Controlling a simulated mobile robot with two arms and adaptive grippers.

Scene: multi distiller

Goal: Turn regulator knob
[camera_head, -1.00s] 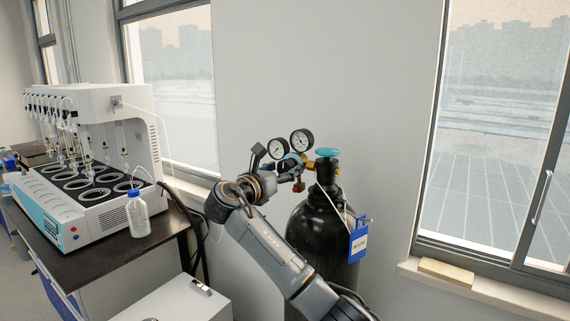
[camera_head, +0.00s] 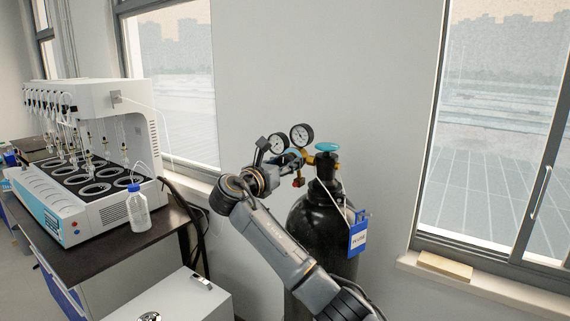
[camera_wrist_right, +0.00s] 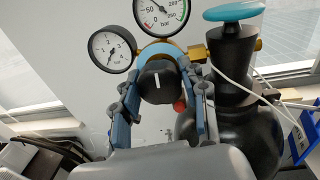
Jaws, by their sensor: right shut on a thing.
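The regulator knob (camera_wrist_right: 157,83) is black with a white mark, and sits on the regulator below two round gauges. In the right wrist view the mark stands nearly upright. My right gripper (camera_wrist_right: 160,90) is shut on the knob, one finger on each side of it. In the head view my right gripper (camera_head: 282,168) reaches the regulator, and my own arm hides the knob. The gauges (camera_head: 301,134) stand above it. The regulator is fixed to a black gas cylinder (camera_head: 318,225) with a turquoise valve handwheel (camera_head: 327,147). My left gripper is not in view.
A multi-position distiller (camera_head: 90,165) and a clear bottle with a blue cap (camera_head: 138,208) stand on the dark bench at left. A white cabinet (camera_head: 185,295) is in front. A blue tag (camera_head: 358,236) hangs on the cylinder. Windows flank the wall.

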